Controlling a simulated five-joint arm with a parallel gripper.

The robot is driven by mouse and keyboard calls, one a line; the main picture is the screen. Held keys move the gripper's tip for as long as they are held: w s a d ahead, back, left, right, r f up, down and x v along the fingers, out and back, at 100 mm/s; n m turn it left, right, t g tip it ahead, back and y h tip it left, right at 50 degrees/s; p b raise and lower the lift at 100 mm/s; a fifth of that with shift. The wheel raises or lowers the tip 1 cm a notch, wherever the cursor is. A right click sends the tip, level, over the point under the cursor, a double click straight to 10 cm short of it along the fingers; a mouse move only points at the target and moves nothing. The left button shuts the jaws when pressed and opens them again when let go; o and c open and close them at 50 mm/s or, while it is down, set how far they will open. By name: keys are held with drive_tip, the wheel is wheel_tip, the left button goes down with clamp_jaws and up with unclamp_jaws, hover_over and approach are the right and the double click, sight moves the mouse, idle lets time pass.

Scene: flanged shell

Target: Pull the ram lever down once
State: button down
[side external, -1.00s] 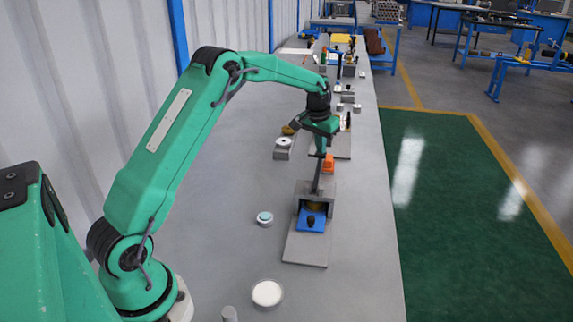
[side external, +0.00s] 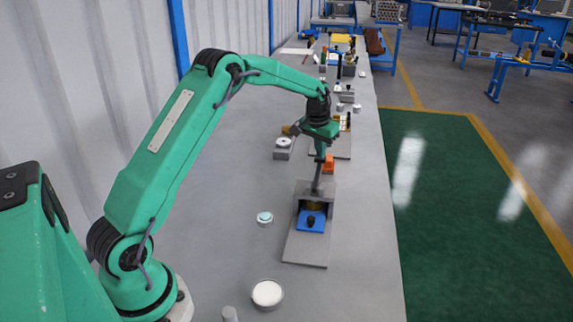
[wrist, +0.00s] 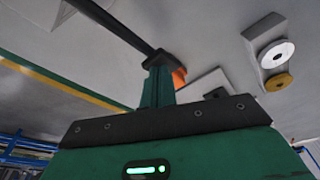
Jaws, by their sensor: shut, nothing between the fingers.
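The ram press stands on a grey base plate (side external: 305,250) on the bench, with a grey housing, a blue block (side external: 310,222) and a dark knob. Its ram lever (side external: 316,180) rises from the housing, leaning slightly away. My gripper (side external: 320,157) is shut with nothing between its fingers, and its tips are at the lever's upper end. In the wrist view the dark lever (wrist: 118,27) runs in from the upper left and its end meets the tips of my gripper (wrist: 159,62). Whether they touch or only overlap there, I cannot tell.
An orange block (side external: 328,164) is close behind the lever. A grey block with a white disc (side external: 283,146) stands to the left. A small round part (side external: 265,218) and a white-filled dish (side external: 267,293) lie nearer. The bench's right edge is close to the press.

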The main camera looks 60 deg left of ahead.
drive_tip(key=shift+s+f, duration=0.1)
idle(0.3)
drive_tip(key=w+a+v, duration=0.1)
drive_tip(key=w+v, duration=0.1)
drive_tip(key=v, duration=1)
drive_tip(key=shift+w+r, duration=0.25)
drive_tip(key=shift+r, duration=0.4)
idle(0.6)
drive_tip(key=shift+d, duration=0.15)
drive_tip(key=s+d+r+m+t, duration=0.1)
drive_tip(key=s+d+r, duration=0.45)
drive_tip(key=s, duration=0.25)
drive_tip(key=s+d+r+t, duration=0.1)
drive_tip(key=s+d+r, duration=0.4)
drive_tip(key=s, duration=0.4)
drive_tip(key=s+d+f+m, duration=0.1)
drive_tip(key=s+d+f, duration=0.2)
drive_tip(key=s, duration=0.6)
drive_tip(key=s+d+f+m+t, duration=0.1)
drive_tip(key=s+d+f, duration=0.3)
drive_tip(key=s, duration=0.6)
drive_tip(key=shift+f+h, duration=0.4)
drive_tip(key=shift+f, duration=0.05)
